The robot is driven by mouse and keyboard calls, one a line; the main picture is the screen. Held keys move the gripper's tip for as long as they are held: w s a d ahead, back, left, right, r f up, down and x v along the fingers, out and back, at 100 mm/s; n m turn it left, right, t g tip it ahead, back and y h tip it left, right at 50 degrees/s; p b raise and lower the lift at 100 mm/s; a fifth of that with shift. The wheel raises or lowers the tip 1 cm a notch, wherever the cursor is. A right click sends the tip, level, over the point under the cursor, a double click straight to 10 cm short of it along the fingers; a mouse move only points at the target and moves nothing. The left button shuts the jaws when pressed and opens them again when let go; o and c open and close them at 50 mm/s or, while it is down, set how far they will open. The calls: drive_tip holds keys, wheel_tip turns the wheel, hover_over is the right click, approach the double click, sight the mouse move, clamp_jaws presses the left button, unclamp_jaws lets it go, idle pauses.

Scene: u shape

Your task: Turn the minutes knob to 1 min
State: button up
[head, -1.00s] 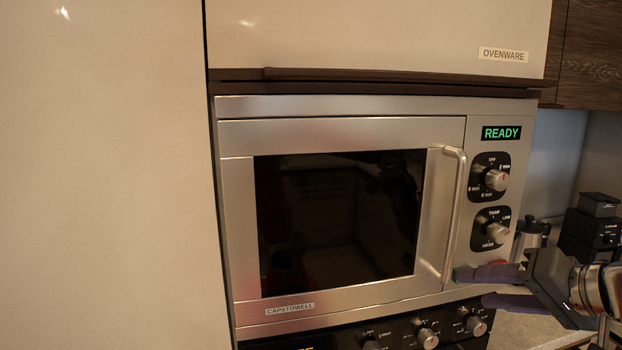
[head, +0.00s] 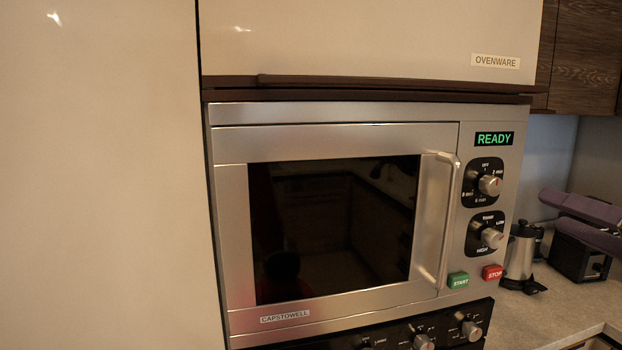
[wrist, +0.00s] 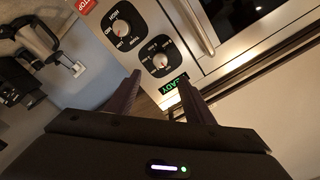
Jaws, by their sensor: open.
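The minutes knob (head: 490,185) is the upper silver knob on the microwave's panel, on a black plate marked OFF, 2 MIN, 6 MIN and 8 MIN. It also shows in the wrist view (wrist: 160,60), beyond my fingertips and next to the READY display. Its exact setting is too small to read. The lower knob (head: 491,237) is the power one. My gripper (head: 580,220) is to the right of the panel, apart from both knobs. Its two purple fingers are open and empty, as the wrist view (wrist: 160,80) also shows.
The microwave (head: 233,230) has its door shut, with an upright handle (head: 450,220) left of the knobs. Green START (head: 458,281) and red STOP (head: 492,273) buttons sit below. A metal pot (head: 521,255) and a black appliance (head: 580,257) stand on the counter at right.

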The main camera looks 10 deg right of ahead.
sight(495, 188)
drive_tip(key=shift+w, duration=6.85)
drive_tip(key=shift+c, duration=0.6)
drive_tip(key=c, duration=0.9)
drive_tip(key=shift+a, duration=0.15)
